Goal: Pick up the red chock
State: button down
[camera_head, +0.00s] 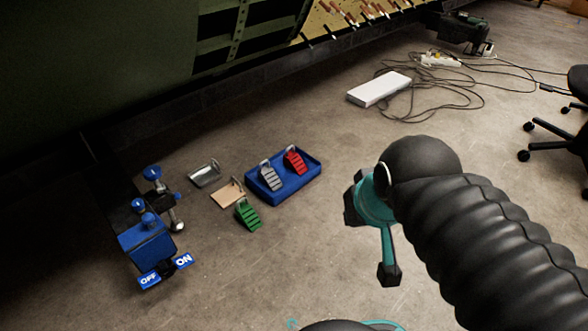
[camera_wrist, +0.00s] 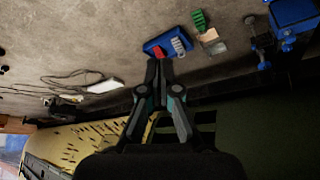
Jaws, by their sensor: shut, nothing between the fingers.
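The red chock (camera_head: 294,160) lies in the right part of a shallow blue tray (camera_head: 291,188) on the floor, beside a grey chock (camera_head: 270,175). In the wrist view the red chock (camera_wrist: 157,51) shows in the blue tray (camera_wrist: 150,43), with the grey chock (camera_wrist: 179,46) next to it. My gripper (camera_wrist: 159,66) is shut and empty, its fingertips together and apart from the tray. In the head view my arm hangs right of the tray and hides most of the gripper.
A green chock (camera_head: 247,215), a tan board (camera_head: 227,194) and a metal scoop-like piece (camera_head: 205,174) lie left of the tray. A blue device with ON and OFF plates (camera_head: 147,243) stands farther left. A white box (camera_head: 379,89) and cables (camera_head: 450,97) lie behind. Floor in front is clear.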

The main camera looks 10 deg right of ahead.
aim_at(292, 159)
jog(key=i, duration=1)
jog(key=u, duration=0.5)
